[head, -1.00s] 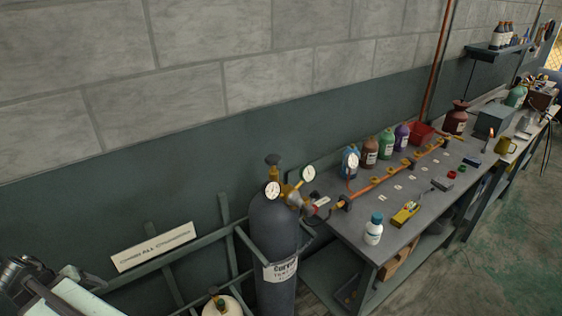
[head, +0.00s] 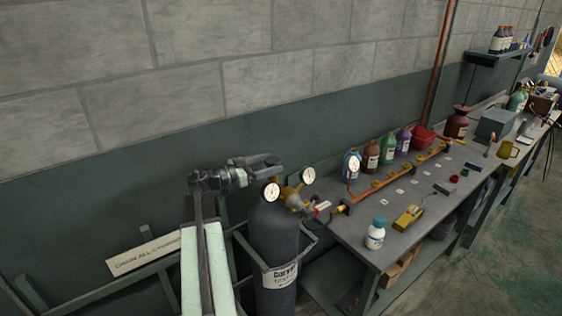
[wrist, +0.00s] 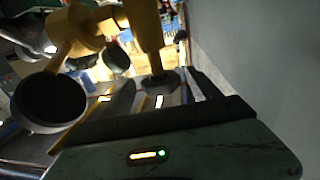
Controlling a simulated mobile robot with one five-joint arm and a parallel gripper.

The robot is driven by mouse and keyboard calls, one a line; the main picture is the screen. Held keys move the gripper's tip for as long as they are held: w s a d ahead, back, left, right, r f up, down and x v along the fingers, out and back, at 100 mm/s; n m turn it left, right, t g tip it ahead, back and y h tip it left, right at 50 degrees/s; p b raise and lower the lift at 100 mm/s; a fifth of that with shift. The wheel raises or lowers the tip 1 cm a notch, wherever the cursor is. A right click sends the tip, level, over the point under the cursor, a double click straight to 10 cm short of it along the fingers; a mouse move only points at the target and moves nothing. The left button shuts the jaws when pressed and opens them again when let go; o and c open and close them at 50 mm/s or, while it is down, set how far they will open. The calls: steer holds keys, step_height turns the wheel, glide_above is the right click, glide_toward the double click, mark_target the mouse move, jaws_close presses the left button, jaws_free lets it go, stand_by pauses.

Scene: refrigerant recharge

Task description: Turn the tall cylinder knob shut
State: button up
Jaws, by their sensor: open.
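The tall dark cylinder (head: 271,236) stands upright in a rack beside the bench, with a brass valve and round gauges (head: 272,192) at its top. My gripper (head: 267,161) is at the cylinder's top, reaching in from the left, and covers most of the knob in the head view. In the wrist view the dark knob (wrist: 158,82) appears between my open fingers, at the end of the yellow valve body (wrist: 145,30). I cannot tell whether the fingers touch it.
A gauge (wrist: 50,103) sits close to the left finger in the wrist view. The wall (head: 120,205) is close behind. A grey workbench (head: 385,218) with bottles, a copper manifold (head: 395,176) and a yellow tool (head: 408,217) stands to the right. A labelled rack rail (head: 143,253) is at left.

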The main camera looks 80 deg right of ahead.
steer(key=x, duration=0.4)
steer(key=shift+s+d, duration=0.25)
steer(key=shift+s, duration=0.05)
steer(key=c, duration=1.4)
steer(key=m+g+y, duration=0.1)
steer(key=m+y, duration=0.1)
steer(key=y, duration=0.1)
steer(key=a+m+g+y, duration=0.1)
steer(key=m+y, duration=0.1)
steer(key=y, duration=0.1)
steer(key=shift+s+a+m+g+y, duration=0.1)
steer(key=shift+s+m+g+y, duration=0.1)
steer(key=shift+m+g+y, duration=0.15)
steer(key=o, duration=1.4)
